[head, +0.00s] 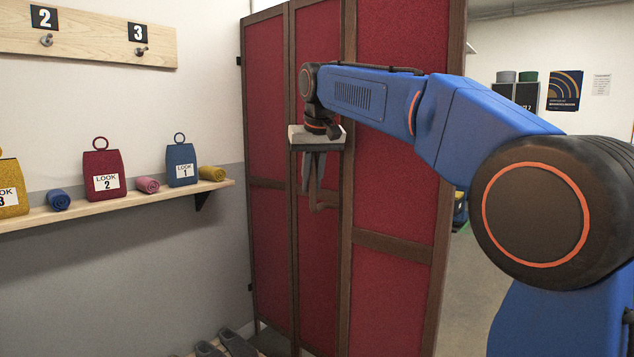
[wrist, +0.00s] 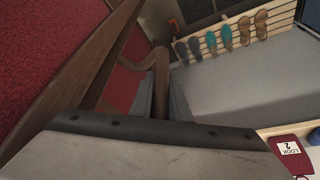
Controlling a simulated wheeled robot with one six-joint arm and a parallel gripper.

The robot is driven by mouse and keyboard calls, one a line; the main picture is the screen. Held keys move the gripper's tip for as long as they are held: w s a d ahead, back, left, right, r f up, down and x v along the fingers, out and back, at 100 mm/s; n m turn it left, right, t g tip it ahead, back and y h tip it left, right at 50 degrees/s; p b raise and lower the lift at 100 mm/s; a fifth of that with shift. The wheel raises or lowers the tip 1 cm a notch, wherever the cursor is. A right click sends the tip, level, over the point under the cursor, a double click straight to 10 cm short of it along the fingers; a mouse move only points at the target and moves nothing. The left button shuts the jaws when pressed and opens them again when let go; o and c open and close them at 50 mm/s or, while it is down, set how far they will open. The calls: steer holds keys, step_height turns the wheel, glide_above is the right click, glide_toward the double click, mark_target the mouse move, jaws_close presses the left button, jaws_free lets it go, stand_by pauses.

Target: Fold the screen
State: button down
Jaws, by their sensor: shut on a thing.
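The folding screen (head: 398,180) stands upright at the centre of the head view, with dark brown frames and red fabric panels. Its panels are at slight angles to each other. In the wrist view its red fabric (wrist: 40,52) and brown frame fill the left side. My gripper (head: 313,180) is in front of the middle panel, pointing down. It is shut on a brown handle (wrist: 160,80) that curves out from the screen frame. The fingers partly hide the handle in both views.
A wall shelf (head: 120,207) on the left holds tagged bags and rolled cloths. A peg rail (head: 90,35) hangs above. Shoes (head: 238,343) lie low by the screen's foot; a slatted rack with sandals (wrist: 243,32) shows in the wrist view. Open floor lies right of the screen.

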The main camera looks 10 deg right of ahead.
steer(key=c, duration=1.7)
jaws_free()
steer(key=shift+r, duration=0.1)
steer(key=v, duration=1.7)
steer(key=shift+r, duration=0.15)
